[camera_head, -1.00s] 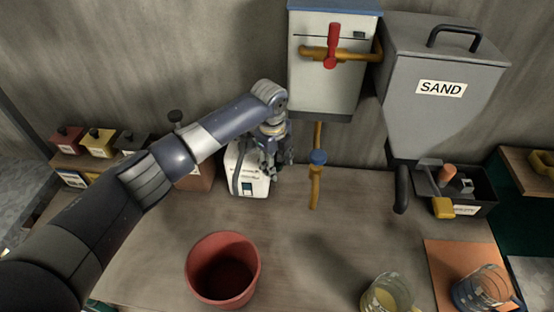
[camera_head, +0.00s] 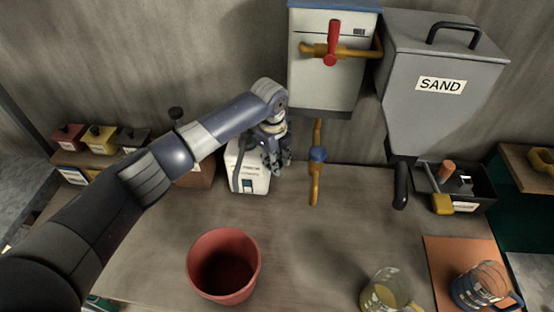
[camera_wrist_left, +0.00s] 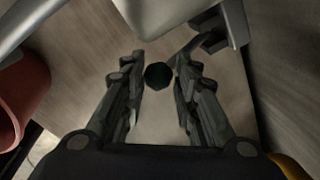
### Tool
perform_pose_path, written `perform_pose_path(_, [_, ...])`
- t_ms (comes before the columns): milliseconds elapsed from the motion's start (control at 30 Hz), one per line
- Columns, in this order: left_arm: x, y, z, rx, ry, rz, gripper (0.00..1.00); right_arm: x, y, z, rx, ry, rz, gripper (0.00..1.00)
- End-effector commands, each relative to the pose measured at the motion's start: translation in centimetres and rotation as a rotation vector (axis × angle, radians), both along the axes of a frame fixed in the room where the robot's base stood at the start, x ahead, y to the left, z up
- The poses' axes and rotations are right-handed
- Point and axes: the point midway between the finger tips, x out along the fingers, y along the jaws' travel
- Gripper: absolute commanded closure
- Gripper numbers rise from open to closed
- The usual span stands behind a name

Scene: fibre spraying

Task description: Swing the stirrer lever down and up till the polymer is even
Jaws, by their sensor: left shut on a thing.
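The stirrer looks to be the white machine (camera_head: 250,179) with a dark upright strip, standing at the back of the bench. My left gripper (camera_head: 277,157) is at its upper right side. In the left wrist view, a dark round knob (camera_wrist_left: 158,76) sits between the fingers of my left gripper (camera_wrist_left: 159,85), which is shut on it. A grey arm leads from near the knob toward the machine's pale body (camera_wrist_left: 170,14). The polymer inside cannot be seen. My right gripper is not in view.
A red bucket (camera_head: 247,282) stands at the bench front. A yellow pipe with a blue valve (camera_head: 317,154) is just right of my left gripper. The grey SAND hopper (camera_head: 433,115), a glass jug (camera_head: 383,292) and a black bin (camera_head: 478,190) are further right.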

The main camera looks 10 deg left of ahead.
Motion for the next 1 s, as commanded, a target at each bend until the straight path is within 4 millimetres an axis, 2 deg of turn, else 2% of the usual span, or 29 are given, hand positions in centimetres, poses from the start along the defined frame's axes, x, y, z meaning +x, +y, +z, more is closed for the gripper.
perform_pose_path(33, [-0.5, 0.1, -0.8, 0.005, 0.006, 0.003, 1.00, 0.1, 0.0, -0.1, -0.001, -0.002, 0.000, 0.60])
perform_pose_path(567, [-2.0, 0.2, -3.2, 0.005, -0.256, -0.002, 1.00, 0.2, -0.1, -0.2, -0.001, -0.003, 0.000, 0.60])
perform_pose_path(1000, [-2.5, 0.1, -5.9, 0.005, -0.524, 0.000, 1.00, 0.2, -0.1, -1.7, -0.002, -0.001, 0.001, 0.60])
